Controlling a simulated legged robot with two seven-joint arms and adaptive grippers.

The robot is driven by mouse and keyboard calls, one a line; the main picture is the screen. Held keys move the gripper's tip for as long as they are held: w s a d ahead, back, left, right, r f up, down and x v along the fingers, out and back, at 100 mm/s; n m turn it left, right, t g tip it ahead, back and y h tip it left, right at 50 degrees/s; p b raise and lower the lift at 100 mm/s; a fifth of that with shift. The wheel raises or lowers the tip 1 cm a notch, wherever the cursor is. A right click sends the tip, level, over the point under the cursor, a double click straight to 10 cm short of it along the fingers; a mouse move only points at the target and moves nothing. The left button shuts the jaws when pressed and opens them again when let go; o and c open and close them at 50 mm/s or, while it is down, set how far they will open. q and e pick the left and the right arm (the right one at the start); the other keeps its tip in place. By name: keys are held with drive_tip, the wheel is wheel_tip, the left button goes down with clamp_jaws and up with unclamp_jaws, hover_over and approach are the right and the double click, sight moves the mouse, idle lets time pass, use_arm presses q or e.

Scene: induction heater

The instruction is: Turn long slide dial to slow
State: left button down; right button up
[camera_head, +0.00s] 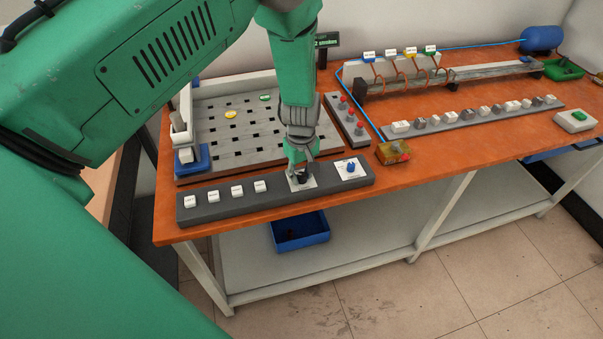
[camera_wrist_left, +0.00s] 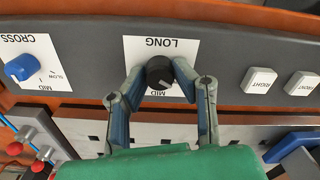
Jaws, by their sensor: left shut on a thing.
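The long slide dial is a black knob (camera_wrist_left: 160,74) on a white plate (camera_wrist_left: 185,48) marked LONG and MID in the left wrist view. My left gripper (camera_wrist_left: 160,80) has its two fingers on either side of the knob and is shut on it. In the head view my left gripper (camera_head: 301,174) reaches down onto the grey control panel (camera_head: 215,214), and its fingers mostly hide the dial. The knob's white pointer mark sits at its lower right in the wrist view, near MID. My right gripper is not in view.
A blue CROSS dial (camera_head: 351,168) sits on the panel just right of my left gripper. Several white push buttons (camera_head: 237,191) are to its left.

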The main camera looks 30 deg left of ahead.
sight(302, 174)
use_arm(q)
drive_tip(key=c, duration=1.4)
unclamp_jaws()
drive_tip(key=shift+d+f, duration=0.1)
drive_tip(key=shift+o, duration=0.5)
drive_tip(key=shift+r, duration=0.4)
wheel_tip(302, 174, up, 11)
drive_tip(key=shift+w, duration=0.15)
